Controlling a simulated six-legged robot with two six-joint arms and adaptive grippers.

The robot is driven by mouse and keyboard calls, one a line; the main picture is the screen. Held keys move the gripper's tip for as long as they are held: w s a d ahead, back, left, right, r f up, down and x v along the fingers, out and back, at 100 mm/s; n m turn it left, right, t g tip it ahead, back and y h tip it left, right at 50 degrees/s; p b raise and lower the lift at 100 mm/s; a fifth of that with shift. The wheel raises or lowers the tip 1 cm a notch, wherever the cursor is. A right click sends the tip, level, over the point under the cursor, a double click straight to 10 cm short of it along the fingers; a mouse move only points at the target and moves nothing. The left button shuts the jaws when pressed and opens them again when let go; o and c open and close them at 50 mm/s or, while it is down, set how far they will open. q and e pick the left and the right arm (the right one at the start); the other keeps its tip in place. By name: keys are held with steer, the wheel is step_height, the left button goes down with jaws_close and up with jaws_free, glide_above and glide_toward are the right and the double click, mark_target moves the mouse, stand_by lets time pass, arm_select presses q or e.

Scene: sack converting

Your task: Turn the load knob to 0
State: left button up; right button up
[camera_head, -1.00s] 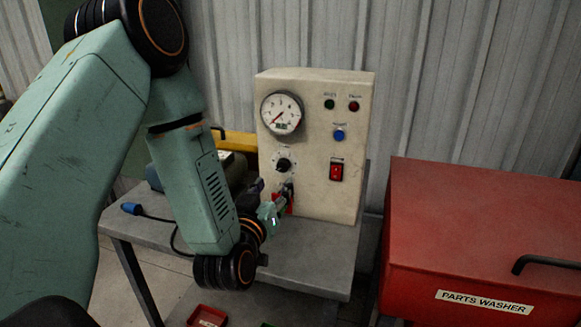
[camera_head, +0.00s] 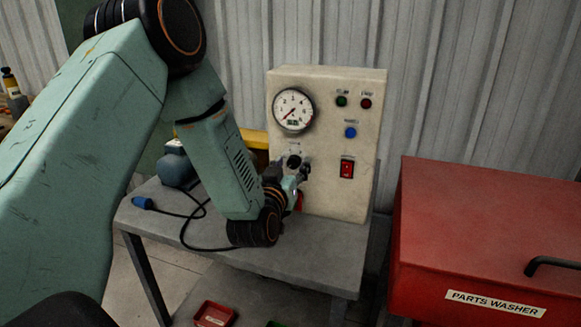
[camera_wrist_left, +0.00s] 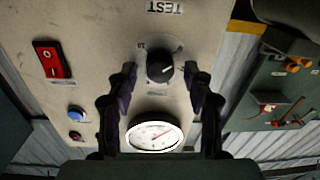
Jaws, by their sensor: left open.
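The load knob (camera_head: 294,162) is a small black dial on the beige control box (camera_head: 361,200), below the round gauge (camera_head: 293,110). In the left wrist view the knob (camera_wrist_left: 159,69) has a light pointer line and lies between and just beyond my finger tips; the picture is upside down there. My left gripper (camera_head: 288,172) is open at the box face, close to the knob. In the left wrist view its two dark fingers (camera_wrist_left: 166,75) stand apart on either side of the knob, with gaps visible. The knob's scale is too small to read fully. My right gripper is not in view.
The box also carries a red rocker switch (camera_head: 347,168), a blue button (camera_head: 350,132) and green and red lamps. It stands on a grey table (camera_head: 300,253) with a blue-plugged cable (camera_head: 143,203). A red parts washer (camera_head: 490,220) stands at right.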

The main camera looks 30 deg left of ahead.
arm_select(q)
jaws_close()
steer(key=shift+n, duration=0.7)
jaws_free()
stand_by(0.4)
steer(key=v, duration=1.2)
